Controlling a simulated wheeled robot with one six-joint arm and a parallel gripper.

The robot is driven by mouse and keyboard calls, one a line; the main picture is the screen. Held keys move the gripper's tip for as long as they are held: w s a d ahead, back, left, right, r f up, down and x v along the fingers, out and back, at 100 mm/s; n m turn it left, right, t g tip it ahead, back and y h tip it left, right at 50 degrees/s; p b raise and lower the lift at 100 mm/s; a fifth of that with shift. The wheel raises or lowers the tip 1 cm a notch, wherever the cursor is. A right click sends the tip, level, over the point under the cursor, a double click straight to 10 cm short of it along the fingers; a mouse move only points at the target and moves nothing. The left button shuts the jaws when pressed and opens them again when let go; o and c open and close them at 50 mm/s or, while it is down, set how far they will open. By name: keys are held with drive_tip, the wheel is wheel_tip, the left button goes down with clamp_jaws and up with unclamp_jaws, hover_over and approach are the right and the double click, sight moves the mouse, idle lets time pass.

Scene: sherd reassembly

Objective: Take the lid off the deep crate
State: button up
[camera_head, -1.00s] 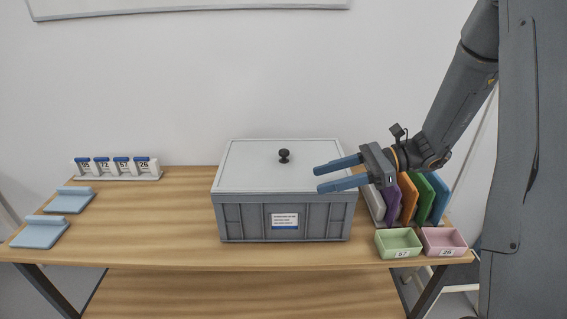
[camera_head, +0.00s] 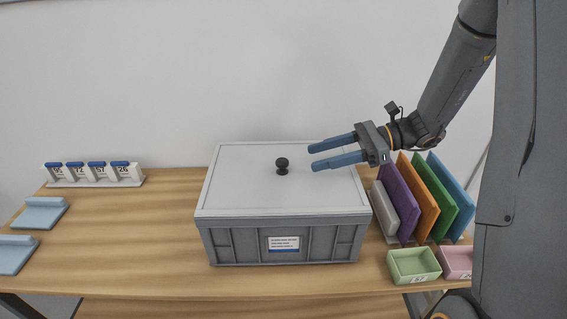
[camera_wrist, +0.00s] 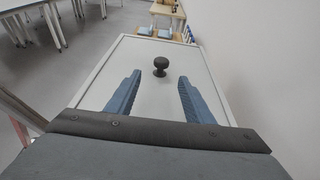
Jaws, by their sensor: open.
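The deep crate (camera_head: 232,244) is a grey box with a white label on its front, standing on the wooden table. Its pale grey lid (camera_head: 240,186) lies flat on top and covers the inside. A black round knob (camera_head: 282,166) stands up from the middle of the lid; the knob also shows in the wrist view (camera_wrist: 160,66). My gripper (camera_head: 311,157) is open and empty, to the right of the knob and apart from it, its two blue fingers pointing left. In the wrist view the knob is ahead, beyond the fingertips (camera_wrist: 160,76) and roughly centred between them.
Right of the crate stands a rack of coloured panels (camera_head: 425,205), with a green tray (camera_head: 413,266) and a pink tray (camera_head: 455,262) in front. Numbered blocks (camera_head: 95,173) and two light-blue holders (camera_head: 40,213) are at the left. The table (camera_head: 140,230) left of the crate is clear.

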sight(293, 170)
drive_tip(key=p+x, duration=0.1)
drive_tip(key=x, duration=0.2)
drive_tip(key=p+x, duration=0.1)
drive_tip(key=x, duration=0.2)
drive_tip(key=shift+a+r+p, duration=0.2)
drive_tip(key=shift+a+p, duration=0.1)
drive_tip(key=shift+p, duration=0.05)
drive_tip(key=shift+w+a+f, duration=0.1)
drive_tip(key=shift+a+f, duration=0.15)
drive_tip(key=shift+a, duration=0.25)
clamp_jaws()
